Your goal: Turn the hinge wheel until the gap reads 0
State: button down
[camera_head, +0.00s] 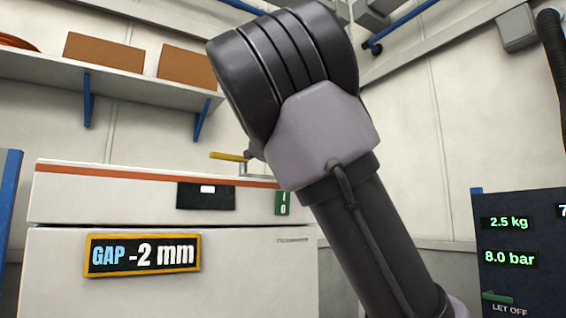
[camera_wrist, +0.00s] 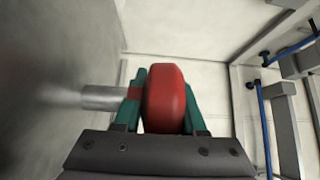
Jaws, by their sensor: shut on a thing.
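The gap display (camera_head: 142,255) on the front of the white cabinet reads "GAP -2 mm" in the head view. In the wrist view a red rounded wheel (camera_wrist: 166,108), which looks like the hinge wheel, sits at the end of a grey shaft (camera_wrist: 103,97) that comes from the left. My gripper (camera_wrist: 164,82) is shut on the red wheel, with one green finger on each side of it. In the head view my arm covers the middle of the picture, and the gripper and wheel are hidden.
The white cabinet (camera_head: 60,280) has a yellow-handled crank (camera_head: 230,157) on its top, close to my arm. A dark panel (camera_head: 515,285) at right reads 2.5 kg and 8.0 bar. A shelf (camera_head: 50,66) with boxes hangs at upper left. Blue-barred brackets (camera_wrist: 268,120) stand right of the gripper.

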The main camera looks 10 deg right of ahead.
jog(key=shift+s+d+f+m+g+h, duration=0.1)
jog(key=shift+d+m+g+h, duration=0.15)
jog(key=shift+m+g+h, duration=0.8)
jog(key=shift+t+h, duration=0.25)
jog(key=shift+h, duration=0.1)
jog(key=shift+c, duration=2.4)
grip_release()
jog(key=shift+s, duration=0.1)
jog(key=v, duration=1)
jog(key=shift+s+a, duration=0.2)
jog(key=shift+s, duration=0.1)
